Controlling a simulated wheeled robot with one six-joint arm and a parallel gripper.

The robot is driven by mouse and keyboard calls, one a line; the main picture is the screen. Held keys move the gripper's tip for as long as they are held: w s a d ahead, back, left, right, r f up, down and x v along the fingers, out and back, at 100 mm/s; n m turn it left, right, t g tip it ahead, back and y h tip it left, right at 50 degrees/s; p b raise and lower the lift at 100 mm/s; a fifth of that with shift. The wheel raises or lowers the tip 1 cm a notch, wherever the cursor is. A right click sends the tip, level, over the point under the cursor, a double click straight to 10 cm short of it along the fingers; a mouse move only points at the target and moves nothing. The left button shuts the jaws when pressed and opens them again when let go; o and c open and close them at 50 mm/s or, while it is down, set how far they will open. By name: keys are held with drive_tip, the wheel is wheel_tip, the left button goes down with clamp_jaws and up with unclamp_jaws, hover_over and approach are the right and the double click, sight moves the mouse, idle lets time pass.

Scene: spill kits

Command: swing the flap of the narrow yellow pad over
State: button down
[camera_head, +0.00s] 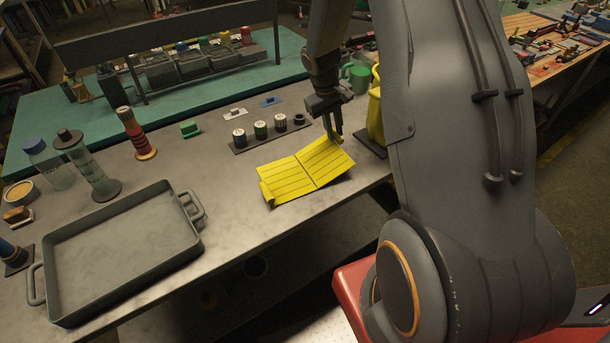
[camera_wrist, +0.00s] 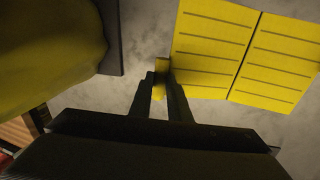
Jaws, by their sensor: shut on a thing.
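The narrow yellow pad (camera_head: 283,181) lies on the grey bench near its front edge, with dark stripes and a fold line across its middle. Its left end has a curled edge. My gripper (camera_head: 334,136) is at the pad's right, far side, shut on a small yellow tab. In the wrist view my gripper (camera_wrist: 162,80) pinches that tab (camera_wrist: 160,92) at the edge of the pad (camera_wrist: 212,50). The fold line shows right of the fingers. The pad's right half looks slightly raised in the head view; how far I cannot tell.
A yellow container (camera_head: 376,112) stands close right of my gripper and also shows in the wrist view (camera_wrist: 45,45). A rack of small cylinders (camera_head: 268,131) lies behind the pad. A grey tray (camera_head: 120,250) stands left. The bench between tray and pad is clear.

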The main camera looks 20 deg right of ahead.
drive_tip(key=shift+a+r+h, duration=0.1)
drive_tip(key=shift+r+h, duration=0.15)
drive_tip(key=shift+h, duration=0.05)
drive_tip(key=shift+a+b, duration=0.15)
drive_tip(key=shift+b, duration=0.5)
drive_tip(key=shift+a+r+h+b, duration=0.2)
drive_tip(key=shift+r+h+b, duration=0.1)
drive_tip(key=shift+b, duration=0.25)
drive_tip(key=shift+a+r+h+b, duration=0.25)
drive_tip(key=shift+r+h+b, duration=0.2)
drive_tip(key=shift+b, duration=0.35)
drive_tip(key=shift+a+b, duration=0.15)
drive_tip(key=shift+b, duration=0.15)
